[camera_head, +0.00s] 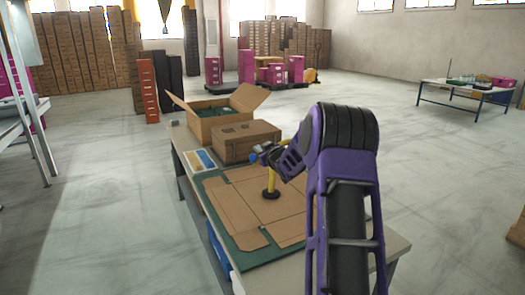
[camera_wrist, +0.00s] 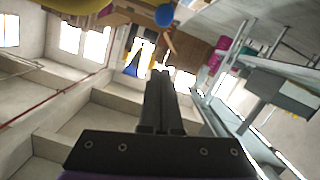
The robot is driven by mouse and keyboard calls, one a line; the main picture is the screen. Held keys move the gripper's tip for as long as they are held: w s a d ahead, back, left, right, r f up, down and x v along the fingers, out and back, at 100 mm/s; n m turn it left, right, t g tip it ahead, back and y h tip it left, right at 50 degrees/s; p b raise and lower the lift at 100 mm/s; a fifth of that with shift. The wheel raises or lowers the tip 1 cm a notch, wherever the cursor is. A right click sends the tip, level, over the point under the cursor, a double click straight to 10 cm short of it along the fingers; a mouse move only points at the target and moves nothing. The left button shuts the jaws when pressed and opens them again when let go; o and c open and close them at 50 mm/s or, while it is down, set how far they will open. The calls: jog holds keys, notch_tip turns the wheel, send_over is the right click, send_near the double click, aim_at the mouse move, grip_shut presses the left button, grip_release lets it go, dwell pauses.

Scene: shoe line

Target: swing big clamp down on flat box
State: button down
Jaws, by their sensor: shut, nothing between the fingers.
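The flat box (camera_head: 235,200), an unfolded brown cardboard sheet, lies on a green mat (camera_head: 251,256) on the table in the head view. The big clamp (camera_head: 272,178) shows as a yellow upright piece with a round black foot over the middle of the flat box. I cannot tell whether the foot presses on the cardboard. My gripper (camera_head: 257,156) is beside the clamp's upper part, which it and my purple wrist partly hide. In the wrist view my gripper (camera_wrist: 160,74) is shut and empty. A blue round knob (camera_wrist: 165,15) shows just beyond the fingertips; contact is unclear.
A closed carton (camera_head: 245,142) and an open carton (camera_head: 215,118) stand behind the flat box. A blue, white and yellow card (camera_head: 201,160) lies at the table's left edge. My arm hides the table's right side.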

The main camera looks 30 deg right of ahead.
jog(key=shift+s+r, duration=0.15)
jog(key=shift+s, duration=0.5)
jog(key=shift+s+r, duration=0.15)
jog(key=shift+s, duration=0.45)
jog(key=shift+a, duration=0.1)
